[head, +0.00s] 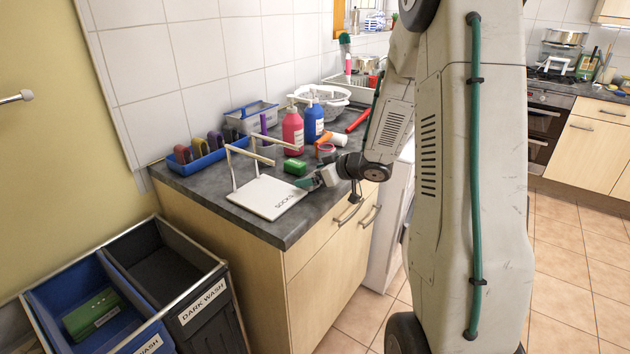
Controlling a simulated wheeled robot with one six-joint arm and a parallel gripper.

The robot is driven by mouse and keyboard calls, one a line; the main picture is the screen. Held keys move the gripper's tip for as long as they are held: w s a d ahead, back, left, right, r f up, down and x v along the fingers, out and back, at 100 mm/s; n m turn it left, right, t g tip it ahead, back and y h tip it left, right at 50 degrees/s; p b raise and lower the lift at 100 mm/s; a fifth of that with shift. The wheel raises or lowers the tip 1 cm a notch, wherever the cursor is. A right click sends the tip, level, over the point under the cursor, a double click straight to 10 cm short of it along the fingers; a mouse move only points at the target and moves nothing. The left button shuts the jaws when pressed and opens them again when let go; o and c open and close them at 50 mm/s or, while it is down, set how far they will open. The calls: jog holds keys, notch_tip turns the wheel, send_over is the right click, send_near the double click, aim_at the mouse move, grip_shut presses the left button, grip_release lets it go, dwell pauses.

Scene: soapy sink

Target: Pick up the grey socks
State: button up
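A blue tray (207,159) at the back left of the grey worktop holds several upright, rounded bundles in different colours. A dark grey one (230,133) at its right end may be the grey socks, but it is too small to be sure. A white board (266,198) with the word SOCKS lies at the front of the worktop, with white posts and bars standing on it. My gripper (306,184) is low over the right edge of this board, to the right of and apart from the tray. Its fingers are too small to show whether they are open.
A small green block (295,167) is close behind my gripper. Red (292,130) and blue (313,122) pump bottles, a grey-blue caddy (251,117) and a white basket (322,100) stand behind. Blue (125,330) and dark (205,308) wash bins stand on the floor at left.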

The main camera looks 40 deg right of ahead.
jog(key=c, duration=0.6)
